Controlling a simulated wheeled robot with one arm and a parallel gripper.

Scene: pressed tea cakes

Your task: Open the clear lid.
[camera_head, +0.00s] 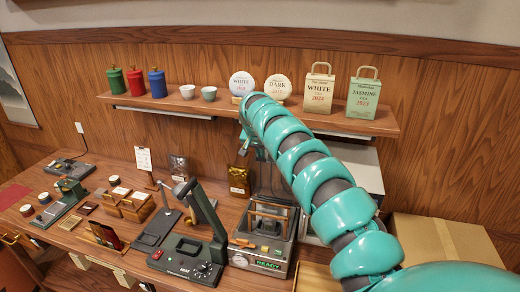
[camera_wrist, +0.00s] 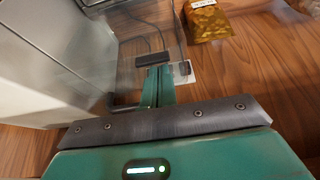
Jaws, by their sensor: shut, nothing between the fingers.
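The clear lid (camera_head: 268,180) stands raised at the back of the machine with a READY display (camera_head: 262,262) in the head view. In the wrist view the clear lid (camera_wrist: 130,35) is a see-through panel in front of my gripper (camera_wrist: 158,74). My gripper's green fingers are shut with nothing between them, close to the panel and a dark bar. I cannot tell whether they touch it. In the head view my arm hides most of the gripper.
A gold pouch (camera_head: 239,180) stands left of the lid; it also shows in the wrist view (camera_wrist: 205,20). A green press (camera_head: 195,245) stands left of the machine. A shelf (camera_head: 225,108) with tins and tea packages runs above. A cardboard box (camera_head: 440,240) is at right.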

